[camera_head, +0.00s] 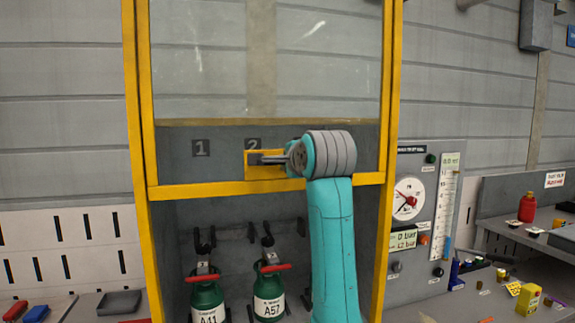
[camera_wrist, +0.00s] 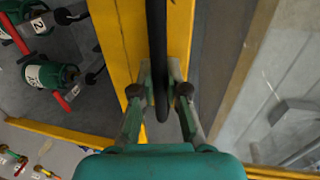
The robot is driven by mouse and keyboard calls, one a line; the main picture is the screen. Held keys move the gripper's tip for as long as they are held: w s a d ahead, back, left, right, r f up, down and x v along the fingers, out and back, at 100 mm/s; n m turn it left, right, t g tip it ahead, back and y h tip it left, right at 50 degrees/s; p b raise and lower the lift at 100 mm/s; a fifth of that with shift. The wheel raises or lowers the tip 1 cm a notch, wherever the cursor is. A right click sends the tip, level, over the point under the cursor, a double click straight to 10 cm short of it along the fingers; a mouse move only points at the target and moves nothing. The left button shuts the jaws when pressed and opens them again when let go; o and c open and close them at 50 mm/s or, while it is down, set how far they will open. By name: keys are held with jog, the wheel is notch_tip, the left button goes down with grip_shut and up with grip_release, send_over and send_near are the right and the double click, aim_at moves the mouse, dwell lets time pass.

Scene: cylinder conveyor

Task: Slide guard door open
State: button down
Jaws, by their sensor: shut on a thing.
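The guard door is a yellow-framed panel with a clear window (camera_head: 265,60) and a grey lower part. Its yellow bottom rail (camera_head: 220,189) stands above two green cylinders. A yellow handle plate (camera_head: 250,172) sits on the lower part, just above the rail. My gripper (camera_head: 268,159) is at this plate, reaching in from the right. In the wrist view, the dark handle bar (camera_wrist: 156,40) runs between the fingers of my gripper (camera_wrist: 160,88), which are shut on it. The arm hides the right part of the lower door and rail.
Below the rail, the green cylinders labelled A41 (camera_head: 207,299) and A57 (camera_head: 268,288) stand side by side. Yellow posts (camera_head: 138,120) flank the door. A gauge panel (camera_head: 408,197) is to the right, beside a bench with small items. A grey tray (camera_head: 119,303) lies at left.

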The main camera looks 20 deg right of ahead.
jog(key=c, duration=1.2)
grip_release()
jog(key=v, duration=1.2)
